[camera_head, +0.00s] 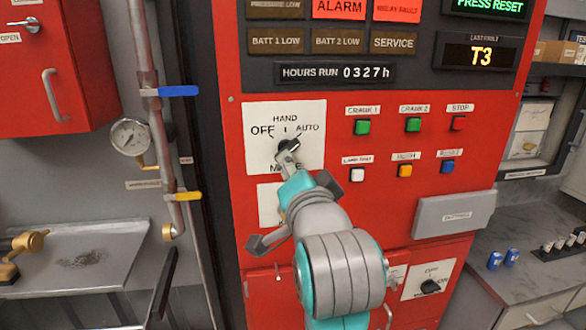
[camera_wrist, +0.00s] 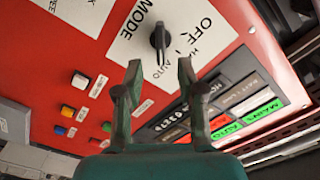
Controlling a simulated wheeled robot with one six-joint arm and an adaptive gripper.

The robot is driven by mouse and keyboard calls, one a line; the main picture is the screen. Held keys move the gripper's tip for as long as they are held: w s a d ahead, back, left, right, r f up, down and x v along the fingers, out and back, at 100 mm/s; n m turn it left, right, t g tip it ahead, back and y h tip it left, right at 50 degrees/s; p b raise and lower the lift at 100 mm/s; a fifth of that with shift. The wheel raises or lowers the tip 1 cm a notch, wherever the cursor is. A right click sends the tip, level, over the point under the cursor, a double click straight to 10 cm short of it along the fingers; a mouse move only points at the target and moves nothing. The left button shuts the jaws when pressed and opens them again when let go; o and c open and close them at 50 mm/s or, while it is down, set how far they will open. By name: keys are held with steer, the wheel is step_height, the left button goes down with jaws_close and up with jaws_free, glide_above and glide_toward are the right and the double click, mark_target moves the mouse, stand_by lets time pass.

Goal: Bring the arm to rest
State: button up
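My gripper (camera_wrist: 160,64) is open and empty in the wrist view, with its two fingertips apart. The black MODE selector knob (camera_wrist: 160,39) is just beyond the fingertips in that view, and I see no contact. Its handle seems to point toward the AUTO label. In the head view my gripper (camera_head: 287,158) is in front of the white MODE plate (camera_head: 258,118) on the red panel, and hides part of the knob and the MODE label. My arm reaches up from the bottom of that view.
Lit displays and alarm tiles (camera_head: 338,8) are above the plate. Several push buttons (camera_head: 413,125) are to its right, with a grey box (camera_head: 455,214) below them. A pipe with a blue-handled valve (camera_head: 178,91) and a gauge (camera_head: 130,137) are to the left. A worktop (camera_head: 530,255) is at right.

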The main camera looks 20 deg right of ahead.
step_height(320, 180, down, 17)
steer(key=s+n+y, duration=0.1)
steer(key=s+n, duration=0.1)
steer(key=n, duration=0.2)
steer(key=s+f+n+g+y, duration=0.1)
steer(key=s+f+n, duration=0.1)
steer(key=s+f, duration=0.45)
steer(key=s+f+n+y, duration=0.15)
steer(key=s+f, duration=0.25)
steer(key=f, duration=0.5)
steer(key=s+f+n+g, duration=0.1)
steer(key=s+f, duration=0.3)
steer(key=s, duration=1.1)
steer(key=s+d+f+n+g, duration=0.1)
steer(key=s+f+n, duration=0.2)
steer(key=s, duration=1.2)
steer(key=shift+s+d+f, duration=0.2)
steer(key=shift+f, duration=0.65)
steer(key=shift+n, duration=0.25)
